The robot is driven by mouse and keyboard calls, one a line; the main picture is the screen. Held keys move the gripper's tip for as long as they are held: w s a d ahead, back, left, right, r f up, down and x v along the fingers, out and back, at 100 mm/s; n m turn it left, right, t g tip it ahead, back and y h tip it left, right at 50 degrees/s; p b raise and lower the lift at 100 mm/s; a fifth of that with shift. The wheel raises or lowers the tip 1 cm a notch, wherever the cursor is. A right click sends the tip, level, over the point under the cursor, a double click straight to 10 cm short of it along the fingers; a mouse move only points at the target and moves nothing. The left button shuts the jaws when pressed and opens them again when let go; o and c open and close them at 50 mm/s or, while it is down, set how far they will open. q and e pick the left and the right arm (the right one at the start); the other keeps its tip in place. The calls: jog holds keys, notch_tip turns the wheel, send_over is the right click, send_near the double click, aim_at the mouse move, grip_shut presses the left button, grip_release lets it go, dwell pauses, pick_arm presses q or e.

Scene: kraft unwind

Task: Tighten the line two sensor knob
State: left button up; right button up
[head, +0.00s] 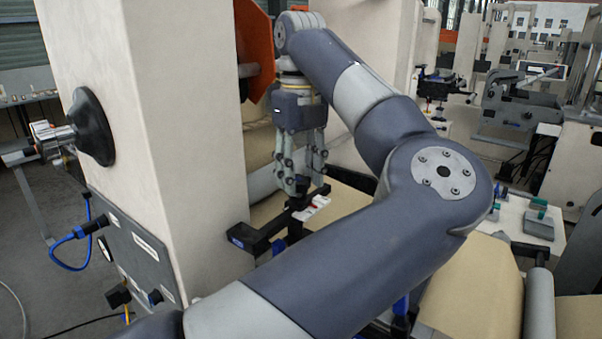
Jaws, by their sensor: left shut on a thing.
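My left gripper (301,187) points down above a black sensor bracket (258,236) beside the cream machine column. Its fingers are closed around a small dark knob (297,203) at the top of the bracket; the knob is mostly hidden by the fingertips. A white and red piece (312,205) sits just right of the fingertips. My own left arm crosses the front of the view and hides the lower part of the bracket. My right gripper is out of view.
The cream column (180,120) stands close to the left of the gripper, with an orange disc (254,48) behind. Brown kraft web (470,290) runs at lower right.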

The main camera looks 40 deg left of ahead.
aim_at(299, 181)
pick_arm(q)
jog(key=shift+a+r, duration=0.1)
jog(key=shift+r, duration=0.2)
jog(key=o, duration=0.8)
jog(key=shift+o, duration=1.4)
jog(key=shift+s, duration=0.2)
jog(key=shift+f, duration=0.1)
jog(key=shift+r, duration=0.25)
notch_tip(299, 181, up, 12)
jog(key=shift+f, duration=0.2)
